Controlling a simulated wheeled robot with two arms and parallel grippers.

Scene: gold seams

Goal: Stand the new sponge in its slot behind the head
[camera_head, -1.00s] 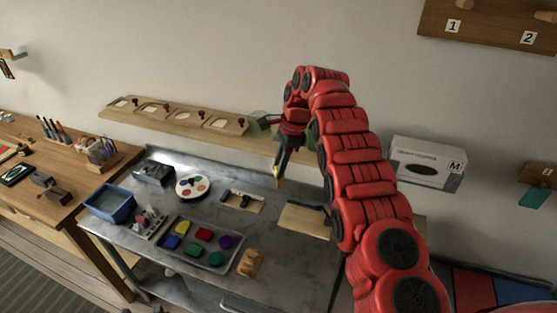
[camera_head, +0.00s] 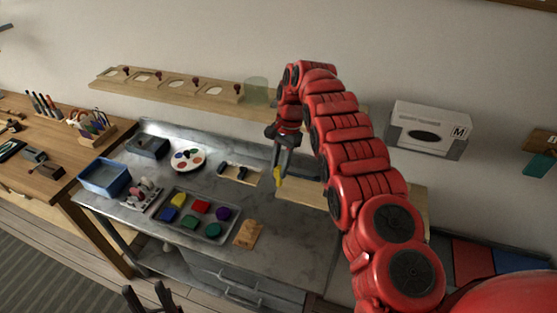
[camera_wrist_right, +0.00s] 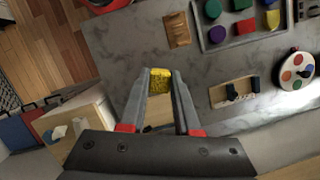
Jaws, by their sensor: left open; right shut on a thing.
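My right gripper (camera_head: 279,172) is shut on a small yellow sponge (camera_head: 278,180), held at the fingertips above the grey bench. The sponge also shows between the fingertips in the right wrist view (camera_wrist_right: 159,80). A tan piece with dark blocks on it (camera_head: 240,174) lies on the bench left of the sponge; it also shows in the right wrist view (camera_wrist_right: 234,92). I cannot tell whether it is the head with the slot. My left gripper (camera_head: 150,297) is open and empty at the bottom edge, in front of the bench.
A grey tray (camera_head: 170,233) holds several coloured blocks, with a tan block (camera_head: 248,234) beside it. A round palette (camera_head: 187,158) and a blue bin (camera_head: 104,179) stand further left. A wooden shelf (camera_head: 168,89) runs along the wall.

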